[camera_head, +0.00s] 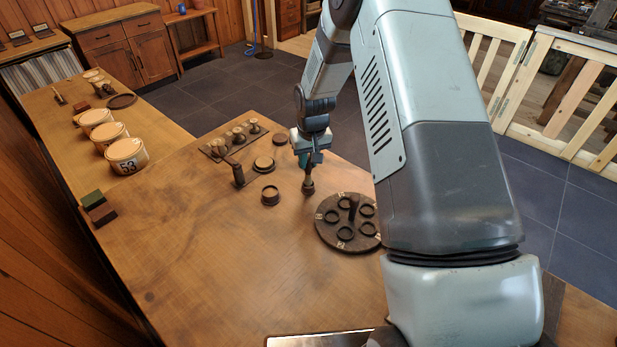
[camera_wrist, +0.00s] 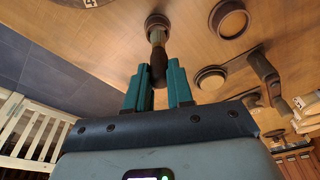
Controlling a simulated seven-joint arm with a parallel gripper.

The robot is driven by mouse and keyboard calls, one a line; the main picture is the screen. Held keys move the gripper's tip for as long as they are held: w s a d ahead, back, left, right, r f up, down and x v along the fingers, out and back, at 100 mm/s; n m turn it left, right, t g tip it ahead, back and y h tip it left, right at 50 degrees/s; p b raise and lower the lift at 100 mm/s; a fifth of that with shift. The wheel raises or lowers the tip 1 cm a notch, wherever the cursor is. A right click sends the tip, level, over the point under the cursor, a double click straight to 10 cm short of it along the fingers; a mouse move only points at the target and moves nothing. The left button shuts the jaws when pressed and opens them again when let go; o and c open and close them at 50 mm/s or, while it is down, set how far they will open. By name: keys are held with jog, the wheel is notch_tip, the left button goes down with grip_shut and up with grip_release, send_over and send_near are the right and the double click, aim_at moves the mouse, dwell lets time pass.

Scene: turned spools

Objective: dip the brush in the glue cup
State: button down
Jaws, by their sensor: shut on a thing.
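My gripper (camera_head: 308,158) is shut on the brush (camera_head: 308,185), which points down toward the table. Whether that end touches the table cannot be told.
A low round piece (camera_head: 264,164) and a dark upright holder (camera_head: 238,174) stand beyond the cup. A board with three spools (camera_head: 216,150) lies behind. A round dark plate with several rings and a centre post (camera_head: 333,240) lies right.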

jog(key=shift+r, duration=2.4)
jog(key=a+r+g+y, duration=0.1)
jog(key=a+g+y, duration=0.2)
jog(key=a, duration=0.5)
jog(key=shift+d+x, duration=0.2)
jog(key=shift+x, duration=1.1)
jog(key=shift+d+x, duration=0.2)
jog(key=shift+x, duration=1.15)
jog(key=shift+f, duration=0.8)
jog(key=shift+r, duration=0.1)
notch_tip(320, 180, up, 7)
dwell(0.6)
